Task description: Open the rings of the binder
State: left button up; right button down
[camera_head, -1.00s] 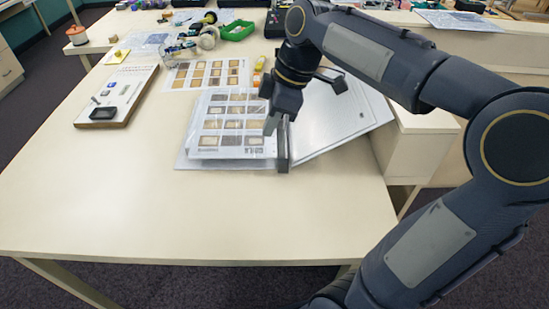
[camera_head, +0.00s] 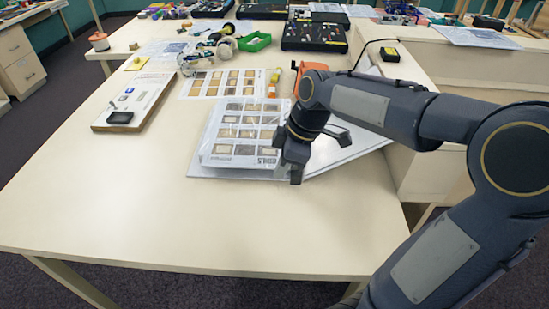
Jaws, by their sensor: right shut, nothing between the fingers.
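The binder lies open on the cream table. Its left side carries a stack of plastic-sleeved pages (camera_head: 240,135) with rows of brown and grey sample pictures. Its bare grey right cover (camera_head: 350,150) spreads to the right. My right gripper (camera_head: 291,178) is shut and empty, pointing down over the near end of the binder's spine, at the right edge of the pages. The gripper and wrist hide the spine and the rings, so I cannot tell whether the rings are open or shut. My left gripper is not in view.
A white sample board (camera_head: 133,101) lies to the left, and a printed sheet (camera_head: 225,83) lies behind the binder. The near part of the table is clear.

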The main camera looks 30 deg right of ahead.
aim_at(292, 172)
jog(key=shift+s+d, duration=0.35)
jog(key=shift+d, duration=0.2)
jog(key=shift+s+d+t+y+b, duration=0.15)
jog(key=shift+d+t+y+b, duration=0.25)
jog(key=shift+b, duration=0.65)
jog(key=shift+s+d+t+y+b, duration=0.1)
jog(key=shift+s+t+y+b, duration=0.1)
jog(key=shift+y+b, duration=0.65)
jog(key=y+b, duration=0.1)
jog(key=b, duration=0.2)
jog(key=d+t+y+b, duration=0.1)
jog(key=b, duration=0.2)
jog(key=shift+s+d+t, duration=0.15)
jog(key=shift+s+t, duration=0.15)
jog(key=shift+s, duration=0.05)
jog(key=shift+r+p, duration=0.35)
jog(key=shift+p, duration=0.05)
jog(key=shift+r, duration=0.15)
